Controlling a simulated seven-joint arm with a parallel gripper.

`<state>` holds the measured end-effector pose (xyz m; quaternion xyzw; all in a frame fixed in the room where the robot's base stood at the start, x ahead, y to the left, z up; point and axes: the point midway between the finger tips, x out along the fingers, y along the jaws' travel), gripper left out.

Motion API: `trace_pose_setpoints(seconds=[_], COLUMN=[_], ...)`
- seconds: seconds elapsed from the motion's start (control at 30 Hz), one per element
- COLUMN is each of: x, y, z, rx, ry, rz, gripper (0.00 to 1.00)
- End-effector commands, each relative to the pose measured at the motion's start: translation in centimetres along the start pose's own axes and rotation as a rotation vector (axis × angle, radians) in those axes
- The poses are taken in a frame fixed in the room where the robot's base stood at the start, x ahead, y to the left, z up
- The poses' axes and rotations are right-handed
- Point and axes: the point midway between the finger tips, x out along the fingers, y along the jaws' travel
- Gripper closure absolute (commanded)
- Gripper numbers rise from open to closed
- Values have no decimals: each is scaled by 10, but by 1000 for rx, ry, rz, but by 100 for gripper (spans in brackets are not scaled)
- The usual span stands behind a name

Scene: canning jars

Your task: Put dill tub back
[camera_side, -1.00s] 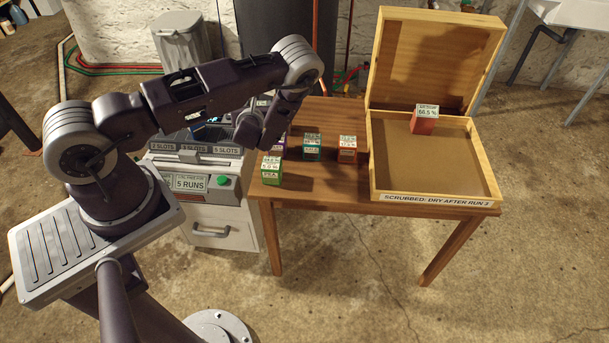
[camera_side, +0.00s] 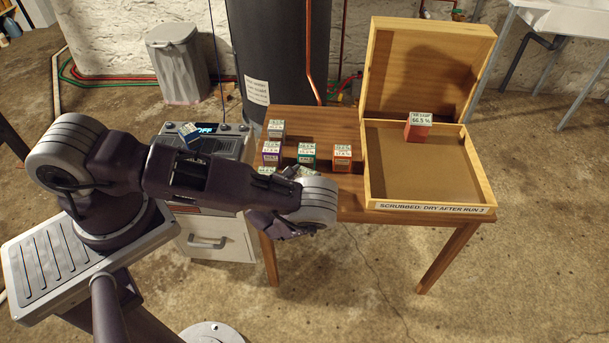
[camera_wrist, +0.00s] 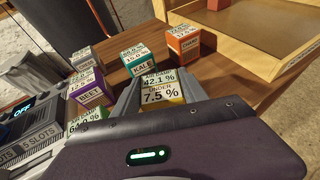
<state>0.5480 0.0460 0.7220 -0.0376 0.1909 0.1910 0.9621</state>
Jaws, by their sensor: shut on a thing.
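My gripper (camera_wrist: 157,98) is shut on a small tub with a yellow side (camera_wrist: 178,99). The top label of this tub reads 42.1 % and 7.5 %. No name shows on it, so I cannot tell from the label that it is the dill tub. In the side view my forearm and wrist stretch over the front left of the table, and the fingers are mostly hidden. In the wrist view the kale tub (camera_wrist: 140,65) stands just beyond the held tub. The purple beet tub (camera_wrist: 92,97) is to the left.
An orange tub (camera_side: 342,160) stands right of the teal tub (camera_side: 307,156). A grey tub (camera_side: 276,130) stands behind. A green-edged tub (camera_wrist: 86,122) is close on the left. An open wooden box (camera_side: 430,207) holds a red tub (camera_side: 417,133). A machine reading OFF (camera_side: 205,129) stands left.

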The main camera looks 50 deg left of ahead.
Motion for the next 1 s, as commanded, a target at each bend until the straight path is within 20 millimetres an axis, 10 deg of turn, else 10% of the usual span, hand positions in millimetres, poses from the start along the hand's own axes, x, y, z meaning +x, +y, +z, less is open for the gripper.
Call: trace_pose_setpoints(seconds=[0.33, 0.37, 0.47, 0.8, 1.0], x=[2, 2, 2, 0, -37], y=[0, 0, 0, 0, 0], z=[-3, -3, -3, 0, -1], rx=[-1, -1, -1, 0, 2], ry=[-1, 0, 0, 0, 3], rz=[1, 1, 1, 1, 2], gripper=[92, 46, 28, 28, 28])
